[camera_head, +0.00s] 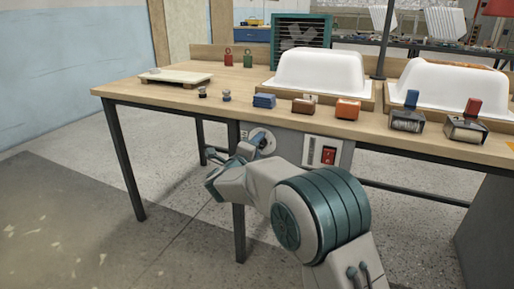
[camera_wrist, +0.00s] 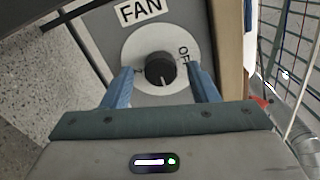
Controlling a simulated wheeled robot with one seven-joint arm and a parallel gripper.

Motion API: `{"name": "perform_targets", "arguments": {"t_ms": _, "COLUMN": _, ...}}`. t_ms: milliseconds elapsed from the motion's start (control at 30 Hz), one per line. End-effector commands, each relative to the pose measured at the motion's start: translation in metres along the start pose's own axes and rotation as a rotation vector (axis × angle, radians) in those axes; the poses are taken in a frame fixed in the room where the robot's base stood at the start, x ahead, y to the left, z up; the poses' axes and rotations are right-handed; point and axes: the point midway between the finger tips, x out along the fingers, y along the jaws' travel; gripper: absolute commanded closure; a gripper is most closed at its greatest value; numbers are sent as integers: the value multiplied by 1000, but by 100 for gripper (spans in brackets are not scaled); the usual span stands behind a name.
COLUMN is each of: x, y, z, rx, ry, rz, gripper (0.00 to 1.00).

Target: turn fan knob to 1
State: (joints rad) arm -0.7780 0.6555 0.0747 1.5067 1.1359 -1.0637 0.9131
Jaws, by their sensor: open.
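The fan knob (camera_wrist: 160,66) is a dark round knob with a light pointer line, on a white round dial (camera_wrist: 134,45) in the wrist view. The line points toward the bottom of that picture. "OFF" is printed on the dial's right side; a mark at the left is partly hidden by a finger. A "FAN" label (camera_wrist: 140,10) is above. My gripper (camera_wrist: 160,72) is open, its blue fingers on either side of the knob with gaps visible. In the head view, the white dial (camera_head: 254,133) shows on the bench front, its knob mostly hidden by my gripper (camera_head: 263,143).
A red switch (camera_head: 328,155) sits right of the dial on the grey panel (camera_head: 346,153) under the bench edge. The wooden bench top (camera_head: 180,98) holds white tub shells (camera_head: 320,70) and several small blocks. A bench leg (camera_head: 238,220) stands below the dial.

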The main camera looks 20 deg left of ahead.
Motion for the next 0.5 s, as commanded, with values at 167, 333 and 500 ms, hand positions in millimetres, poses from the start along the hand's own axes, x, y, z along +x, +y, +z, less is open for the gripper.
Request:
{"name": "perform_targets", "arguments": {"t_ms": 167, "x": -26, "y": -3, "z": 2, "rx": -2, "ry": -4, "rz": 2, "gripper": 46}}
{"name": "perform_targets", "arguments": {"t_ms": 333, "x": -66, "y": -3, "z": 2, "rx": -1, "ry": -5, "rz": 4, "gripper": 46}}
{"name": "perform_targets", "arguments": {"t_ms": 500, "x": -102, "y": -2, "z": 1, "rx": -2, "ry": -3, "rz": 2, "gripper": 46}}
